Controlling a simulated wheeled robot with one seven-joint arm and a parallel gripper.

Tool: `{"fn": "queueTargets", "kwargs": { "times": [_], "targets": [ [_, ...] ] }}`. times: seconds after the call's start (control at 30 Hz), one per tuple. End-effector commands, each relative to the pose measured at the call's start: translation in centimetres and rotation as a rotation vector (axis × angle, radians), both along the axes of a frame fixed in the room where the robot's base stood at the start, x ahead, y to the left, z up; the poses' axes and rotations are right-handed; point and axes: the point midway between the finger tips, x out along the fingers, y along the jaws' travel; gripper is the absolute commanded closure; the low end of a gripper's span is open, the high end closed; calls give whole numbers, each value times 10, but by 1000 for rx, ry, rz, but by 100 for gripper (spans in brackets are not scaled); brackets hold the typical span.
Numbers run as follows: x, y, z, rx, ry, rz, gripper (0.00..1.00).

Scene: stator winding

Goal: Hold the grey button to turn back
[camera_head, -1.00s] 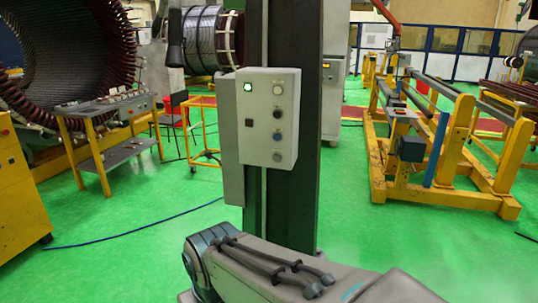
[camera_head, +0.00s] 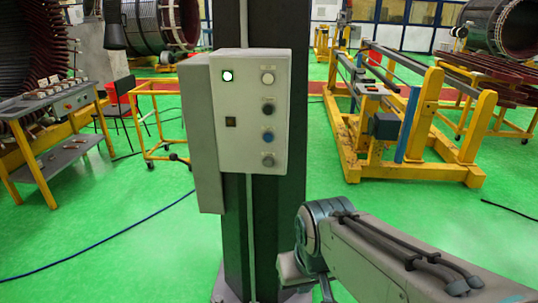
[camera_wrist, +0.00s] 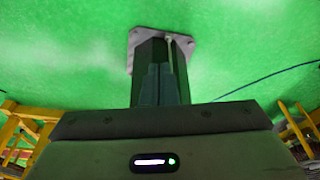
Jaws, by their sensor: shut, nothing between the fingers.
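The grey button (camera_head: 268,159) is the lowest in the right column of a light control box (camera_head: 245,150) on a dark post (camera_head: 285,210). Above it are a blue button (camera_head: 268,136), a black one (camera_head: 268,107) and a white one (camera_head: 267,77). A lit green-white lamp (camera_head: 228,76) and a small dark square (camera_head: 231,121) are on the left. My arm is low to the right of the post in the head view; its gripper is not clear there. In the wrist view my gripper (camera_wrist: 160,84) appears shut, in front of the post's foot (camera_wrist: 181,39). No button shows there.
A work table (camera_head: 40,165) and a yellow cart frame (camera_head: 160,92) stand left. A yellow rack (camera_head: 410,168) stands right. A cable (camera_head: 110,238) crosses the green floor. The floor between post and rack is mostly open.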

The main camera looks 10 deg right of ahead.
Motion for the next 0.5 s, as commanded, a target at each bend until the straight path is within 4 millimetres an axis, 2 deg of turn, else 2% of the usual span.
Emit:
{"fn": "queueTargets", "kwargs": {
  "times": [0.2, 0.3, 0.37, 0.47, 0.5],
  "targets": [
    [0, 0, 0, 0, -1, 1, 100],
    [6, -3, -1, -14, -17, 8, 100],
    [17, -8, -2, -38, -41, 20, 100],
    [48, -20, -3, -107, -115, 71, 100],
    [64, -25, -5, -143, -155, 104, 100]
  ]
}}
